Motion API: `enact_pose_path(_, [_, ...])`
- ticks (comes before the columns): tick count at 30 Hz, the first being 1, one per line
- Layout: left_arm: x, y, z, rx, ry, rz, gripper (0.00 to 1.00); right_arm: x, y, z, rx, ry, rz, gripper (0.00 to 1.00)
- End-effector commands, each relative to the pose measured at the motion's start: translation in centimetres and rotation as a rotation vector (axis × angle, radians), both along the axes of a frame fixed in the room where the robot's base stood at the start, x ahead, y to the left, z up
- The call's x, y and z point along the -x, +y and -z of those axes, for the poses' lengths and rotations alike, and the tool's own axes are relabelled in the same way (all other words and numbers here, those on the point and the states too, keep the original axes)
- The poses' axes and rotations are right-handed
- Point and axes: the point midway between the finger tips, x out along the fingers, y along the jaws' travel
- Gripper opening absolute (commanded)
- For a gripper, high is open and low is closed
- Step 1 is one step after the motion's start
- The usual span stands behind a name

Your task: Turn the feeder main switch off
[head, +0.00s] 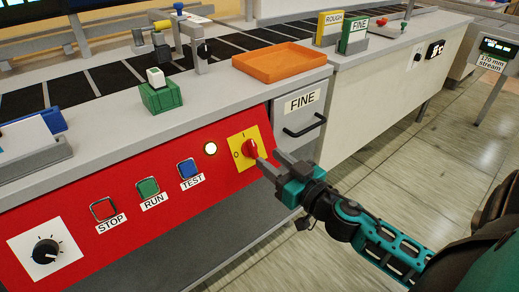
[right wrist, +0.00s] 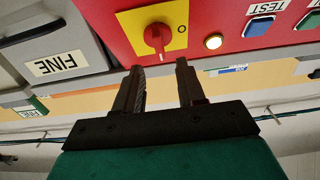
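The feeder main switch is a red rotary knob (head: 250,148) on a yellow plate (head: 237,147), set in the sloping red panel. In the right wrist view the red knob (right wrist: 157,37) appears with its grip bar roughly upright in the picture and an "O" mark to its right. My right gripper (head: 267,158) is open and empty, its fingertips just in front of the knob. In the right wrist view the two fingers (right wrist: 159,66) are spread, with the knob beyond the gap. I see no clear contact. My left gripper is not in view.
A lit round lamp (head: 210,148) is left of the switch. Blue TEST (head: 188,169), green RUN (head: 147,188) and STOP (head: 103,209) buttons follow further left, then a black dial (head: 45,251). A FINE drawer with a black handle (head: 305,125) is to the right. An orange tray (head: 279,62) lies above.

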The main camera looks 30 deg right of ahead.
Motion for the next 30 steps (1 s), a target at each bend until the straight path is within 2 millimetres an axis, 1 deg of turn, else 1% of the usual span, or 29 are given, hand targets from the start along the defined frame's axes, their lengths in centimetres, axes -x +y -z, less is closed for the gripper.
enact_pose_path(1, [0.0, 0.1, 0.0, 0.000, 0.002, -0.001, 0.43, -0.9, 0.1, -0.2, 0.002, -0.003, -0.002, 0.39])
enact_pose_path(3, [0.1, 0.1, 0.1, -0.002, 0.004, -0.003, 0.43, -1.9, 0.2, -0.2, 0.002, -0.002, -0.002, 0.39])
enact_pose_path(9, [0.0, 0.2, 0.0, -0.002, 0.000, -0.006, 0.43, -4.1, 0.3, -0.1, 0.001, -0.001, 0.000, 0.39])
enact_pose_path(15, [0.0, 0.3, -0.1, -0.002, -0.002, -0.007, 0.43, -5.0, 0.4, 0.0, 0.000, 0.001, 0.000, 0.39])
enact_pose_path(23, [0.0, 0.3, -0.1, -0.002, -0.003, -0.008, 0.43, -5.0, 0.4, 0.0, -0.001, 0.001, 0.000, 0.39])
enact_pose_path(26, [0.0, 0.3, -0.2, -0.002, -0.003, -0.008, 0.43, -5.0, 0.4, 0.0, -0.001, 0.001, 0.000, 0.32])
enact_pose_path(30, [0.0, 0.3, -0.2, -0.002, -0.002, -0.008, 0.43, -5.0, 0.4, 0.0, -0.001, 0.001, 0.000, 0.18])
